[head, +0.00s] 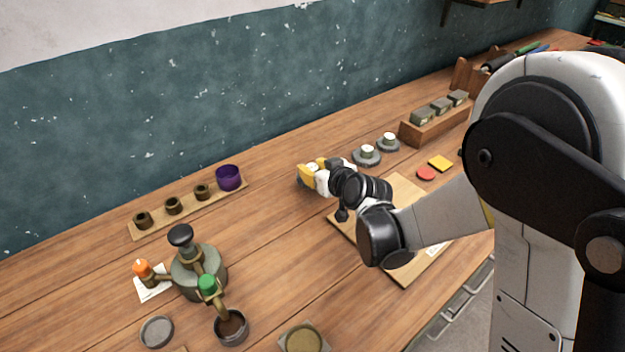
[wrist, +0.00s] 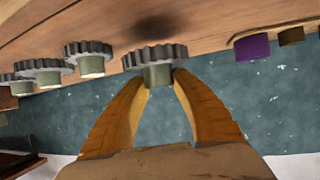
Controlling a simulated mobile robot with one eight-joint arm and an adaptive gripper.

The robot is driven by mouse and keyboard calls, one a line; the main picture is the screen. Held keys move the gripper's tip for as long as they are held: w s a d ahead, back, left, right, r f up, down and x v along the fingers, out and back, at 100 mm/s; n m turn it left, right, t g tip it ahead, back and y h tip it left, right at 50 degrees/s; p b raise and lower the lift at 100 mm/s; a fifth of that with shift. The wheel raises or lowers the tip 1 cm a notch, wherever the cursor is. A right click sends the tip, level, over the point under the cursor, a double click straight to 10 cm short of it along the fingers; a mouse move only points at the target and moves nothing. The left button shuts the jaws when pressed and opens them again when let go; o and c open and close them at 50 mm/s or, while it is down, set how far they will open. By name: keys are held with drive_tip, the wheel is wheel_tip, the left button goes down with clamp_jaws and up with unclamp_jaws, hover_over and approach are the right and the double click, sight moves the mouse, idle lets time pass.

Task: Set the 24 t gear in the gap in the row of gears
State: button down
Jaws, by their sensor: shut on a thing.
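My gripper (head: 310,172) is near the back of the bench; its yellow fingers are shut on the pale hub of a grey toothed gear (wrist: 152,56). In the head view this gear is mostly hidden by the fingers. A dark shadow shows on the wood by the gear in the wrist view, and the gear looks a little off the bench. Two more grey gears with pale hubs, the nearer (head: 366,158) and the farther (head: 388,144), stand to the right of my gripper. They also show at the left of the wrist view (wrist: 88,50). I cannot make out the gap or any tooth count.
A wooden rack (head: 432,125) with grey blocks stands beyond the gears. A red disc (head: 426,173) and a yellow square (head: 440,163) lie nearby. A light board (head: 400,275) lies under my arm. A strip with a purple cup (head: 229,177) and a green-knobbed device (head: 199,272) are left.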

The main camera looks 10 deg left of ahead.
drive_tip(key=shift+f+b, duration=0.65)
drive_tip(key=shift+f, duration=1)
drive_tip(key=shift+f, duration=0.2)
drive_tip(key=c, duration=1.1)
unclamp_jaws()
